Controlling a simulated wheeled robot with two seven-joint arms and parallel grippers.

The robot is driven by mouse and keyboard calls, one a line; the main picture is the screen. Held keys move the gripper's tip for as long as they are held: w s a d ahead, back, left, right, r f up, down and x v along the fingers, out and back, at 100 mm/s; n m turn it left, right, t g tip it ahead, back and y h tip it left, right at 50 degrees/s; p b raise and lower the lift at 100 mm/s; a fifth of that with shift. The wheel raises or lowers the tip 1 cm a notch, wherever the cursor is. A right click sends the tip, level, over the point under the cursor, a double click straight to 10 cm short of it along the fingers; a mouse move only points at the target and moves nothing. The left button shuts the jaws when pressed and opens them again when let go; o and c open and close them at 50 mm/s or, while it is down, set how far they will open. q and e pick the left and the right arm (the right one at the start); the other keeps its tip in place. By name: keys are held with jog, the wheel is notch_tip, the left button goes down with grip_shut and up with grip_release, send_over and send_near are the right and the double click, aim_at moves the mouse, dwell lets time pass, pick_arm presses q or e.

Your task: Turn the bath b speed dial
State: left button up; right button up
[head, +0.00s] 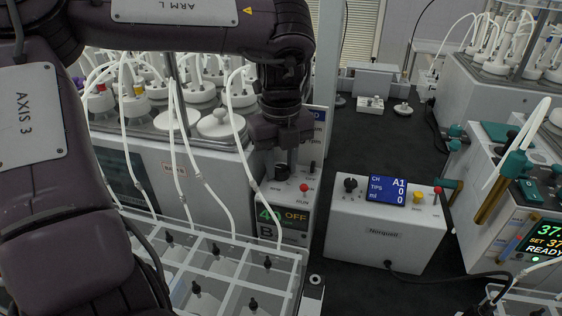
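The bath B control box (293,200) stands at the front right corner of the left bath, with a "B" label and a display (282,215) reading a green figure and "OFF". A dark dial (282,172) sits on its top, with a red button (304,187) to its right. My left gripper (283,150) points down directly over the dark dial. Its fingers are dark and seen from behind, so I cannot tell their gap or whether they touch the dial. My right gripper is out of view.
A white tubing rack (215,268) lies in front, and white tubes hang just left of the gripper. A Norquell box (385,232) with a blue screen stands to the right. Another heated bath unit (525,225) is at far right.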

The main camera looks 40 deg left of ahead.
pick_arm(q)
jog(key=c, duration=0.3)
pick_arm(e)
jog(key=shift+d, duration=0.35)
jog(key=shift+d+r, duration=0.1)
pick_arm(q)
jog(key=shift+r, duration=0.1)
jog(key=shift+r+m+p, duration=0.1)
jog(key=shift+m+p, duration=0.9)
jog(key=shift+p, duration=0.05)
jog(key=m+p, duration=0.1)
jog(key=m, duration=0.1)
jog(key=shift+m+p, duration=0.3)
jog(key=shift+p, duration=0.05)
jog(key=m+p, duration=0.1)
jog(key=m, duration=0.3)
jog(key=shift+m+p, duration=0.3)
jog(key=shift+p, duration=0.1)
jog(key=m+p, duration=0.1)
jog(key=m, duration=0.3)
jog(key=shift+w, duration=0.1)
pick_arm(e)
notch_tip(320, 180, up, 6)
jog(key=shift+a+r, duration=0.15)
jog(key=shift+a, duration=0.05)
pick_arm(q)
jog(key=shift+m, duration=0.3)
